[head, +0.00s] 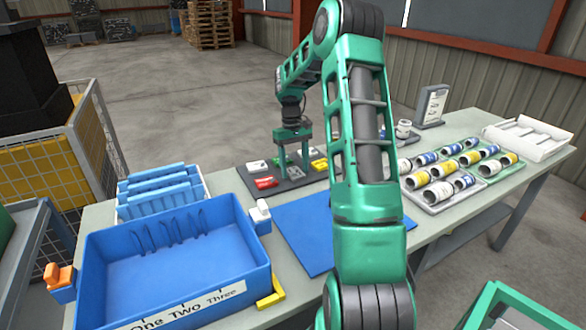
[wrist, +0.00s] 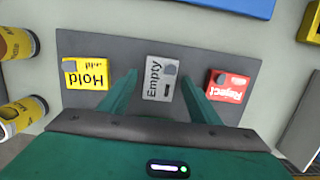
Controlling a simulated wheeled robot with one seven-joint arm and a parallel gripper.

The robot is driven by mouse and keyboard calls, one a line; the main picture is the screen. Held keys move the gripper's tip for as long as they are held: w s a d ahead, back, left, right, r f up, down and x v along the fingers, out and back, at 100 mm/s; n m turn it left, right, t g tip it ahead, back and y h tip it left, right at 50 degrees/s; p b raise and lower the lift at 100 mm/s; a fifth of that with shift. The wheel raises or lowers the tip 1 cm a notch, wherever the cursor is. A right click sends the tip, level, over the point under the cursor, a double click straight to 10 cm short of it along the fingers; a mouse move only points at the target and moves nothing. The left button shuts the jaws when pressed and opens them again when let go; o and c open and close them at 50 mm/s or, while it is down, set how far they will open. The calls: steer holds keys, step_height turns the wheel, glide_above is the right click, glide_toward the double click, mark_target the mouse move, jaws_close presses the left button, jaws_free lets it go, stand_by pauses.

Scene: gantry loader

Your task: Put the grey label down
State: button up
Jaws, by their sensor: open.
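The grey label (wrist: 161,80), marked "Empty", lies on a dark board (wrist: 120,45) between a yellow "Hold" label (wrist: 86,74) and a red "Reject" label (wrist: 229,86). My gripper (wrist: 158,74) is open, with one finger on either side of the grey label; a gap shows on both sides. In the head view my gripper (head: 293,158) points down over the dark board (head: 285,186), where the grey label (head: 295,170) shows partly between the fingers. The red label (head: 265,182) lies to its left. I cannot tell the exact finger height.
A large blue bin (head: 185,255) and a blue rack (head: 155,192) stand at the left. A flat blue mat (head: 300,235) lies in front of the board. Trays of cans (head: 455,175) stand to the right of my arm. A small sign (head: 431,106) stands behind them.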

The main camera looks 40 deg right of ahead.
mark_target(293, 169)
step_height(293, 169, up, 11)
steer(key=w, duration=0.2)
steer(key=s+a+r, duration=0.5)
steer(key=s+r, duration=0.1)
steer(key=s, duration=0.2)
steer(key=s+a+f+m, duration=0.1)
steer(key=s+a, duration=0.3)
steer(key=s, duration=0.5)
steer(key=s+a+f+m+t, duration=0.1)
steer(key=s+a+f, duration=0.1)
steer(key=s+a, duration=0.3)
steer(key=s+a+f+m, duration=0.1)
steer(key=s+a, duration=0.4)
steer(key=s, duration=0.9)
steer(key=shift+a+f+t, duration=0.2)
steer(key=shift+f+t, duration=0.05)
steer(key=shift+t, duration=0.15)
